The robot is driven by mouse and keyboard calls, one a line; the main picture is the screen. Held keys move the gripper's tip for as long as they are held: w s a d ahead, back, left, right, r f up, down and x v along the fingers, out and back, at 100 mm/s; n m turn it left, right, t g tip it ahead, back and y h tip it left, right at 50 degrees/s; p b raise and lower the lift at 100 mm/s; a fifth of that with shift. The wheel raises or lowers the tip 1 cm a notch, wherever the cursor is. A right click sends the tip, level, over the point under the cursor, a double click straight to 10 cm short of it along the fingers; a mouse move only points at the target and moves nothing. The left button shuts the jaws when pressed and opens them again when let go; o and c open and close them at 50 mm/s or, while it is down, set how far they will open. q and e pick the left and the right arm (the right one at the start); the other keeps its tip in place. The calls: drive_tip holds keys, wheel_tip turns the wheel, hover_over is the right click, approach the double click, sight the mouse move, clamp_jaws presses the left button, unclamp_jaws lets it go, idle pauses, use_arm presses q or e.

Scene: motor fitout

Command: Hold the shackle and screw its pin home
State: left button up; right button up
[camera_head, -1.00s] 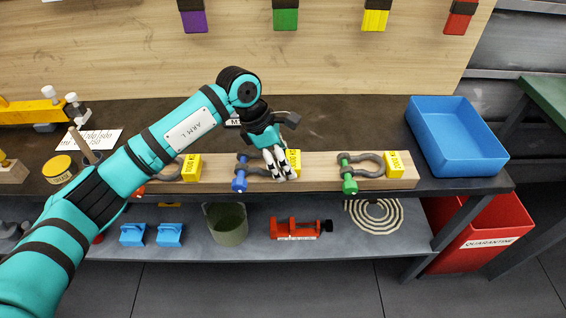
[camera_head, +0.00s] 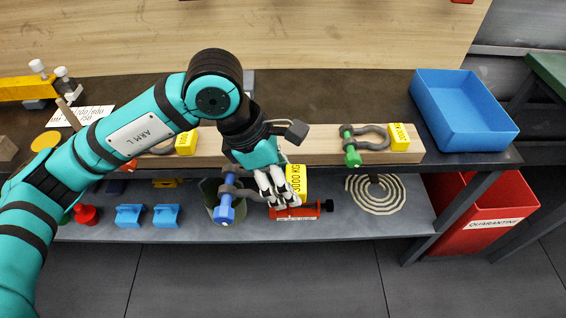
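A grey shackle (camera_head: 250,194) with a blue pin (camera_head: 225,209) and a yellow "3000 KG" tag (camera_head: 297,181) hangs in front of the bench edge, above the lower shelf. My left gripper (camera_head: 277,197) is shut on this shackle near the tag end, and the fingers hide part of the bow. The blue pin's head points toward the front, left of the gripper. How deep the pin sits cannot be told. My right gripper is not in view.
A wooden block (camera_head: 322,145) on the bench carries a green-pinned shackle (camera_head: 366,138) and another shackle partly behind my arm. A blue tray (camera_head: 463,112) stands at right. A red quarantine bin (camera_head: 485,212), red vise (camera_head: 318,209) and rope coil (camera_head: 376,194) are below.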

use_arm(q)
drive_tip(key=shift+s+r, duration=0.1)
drive_tip(key=shift+s, duration=0.15)
drive_tip(key=shift+w, duration=0.1)
drive_tip(key=shift+w+d+b, duration=0.1)
drive_tip(key=shift+w+b, duration=0.5)
drive_tip(key=shift+w, duration=0.95)
drive_tip(key=shift+w+b, duration=0.6)
drive_tip(key=shift+w, duration=1.75)
drive_tip(key=shift+w+d, duration=0.15)
drive_tip(key=shift+w, duration=3.75)
drive_tip(key=shift+f+b, duration=0.2)
drive_tip(key=shift+b, duration=0.15)
drive_tip(key=shift+f+b, duration=0.3)
drive_tip(key=shift+f, duration=0.05)
